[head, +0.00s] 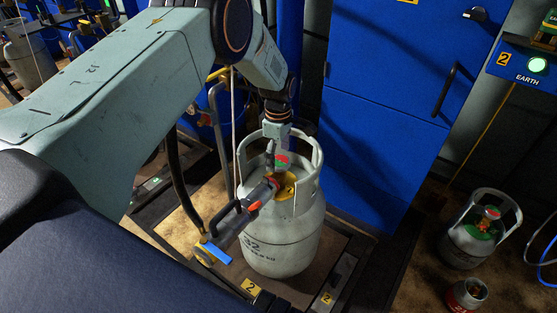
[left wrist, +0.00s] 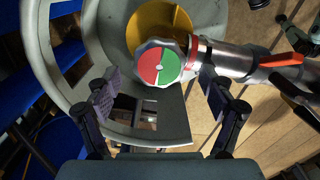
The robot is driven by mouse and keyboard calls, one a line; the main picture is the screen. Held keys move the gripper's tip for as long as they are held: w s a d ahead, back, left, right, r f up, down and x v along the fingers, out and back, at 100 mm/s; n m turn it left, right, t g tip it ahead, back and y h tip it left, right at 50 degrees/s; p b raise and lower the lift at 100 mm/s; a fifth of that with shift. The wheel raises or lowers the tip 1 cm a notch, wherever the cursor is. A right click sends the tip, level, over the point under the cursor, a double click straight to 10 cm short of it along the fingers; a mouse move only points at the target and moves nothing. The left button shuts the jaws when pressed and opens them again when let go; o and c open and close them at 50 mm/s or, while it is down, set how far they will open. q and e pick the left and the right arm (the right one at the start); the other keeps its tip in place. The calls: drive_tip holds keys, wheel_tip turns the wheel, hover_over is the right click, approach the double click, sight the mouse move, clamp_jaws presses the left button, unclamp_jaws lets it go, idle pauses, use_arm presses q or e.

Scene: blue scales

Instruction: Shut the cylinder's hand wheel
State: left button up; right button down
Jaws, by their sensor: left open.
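The grey gas cylinder (head: 280,240) stands upright on a scale platform, with a collar (head: 244,165) around its top. Its hand wheel (head: 282,161), with red and green halves, sits inside the collar. In the left wrist view the wheel (left wrist: 162,65) is seen from above, over a yellow disc (left wrist: 165,25). My left gripper (left wrist: 160,80) is open, its two fingers spread on either side of the wheel's near edge, with visible gaps. In the head view the left gripper (head: 280,143) points down just above the wheel, its fingers partly hidden. My right gripper is not in view.
A metal filling connector (head: 240,212) with an orange-red lever joins the valve from the side; it also shows in the left wrist view (left wrist: 245,65). A blue cabinet (head: 390,90) stands behind. Smaller cylinders (head: 470,240) stand on the floor at right.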

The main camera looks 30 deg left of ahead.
use_arm(q)
drive_tip(key=shift+f, duration=0.5)
drive_tip(key=c, duration=1.1)
drive_tip(key=shift+c, duration=0.2)
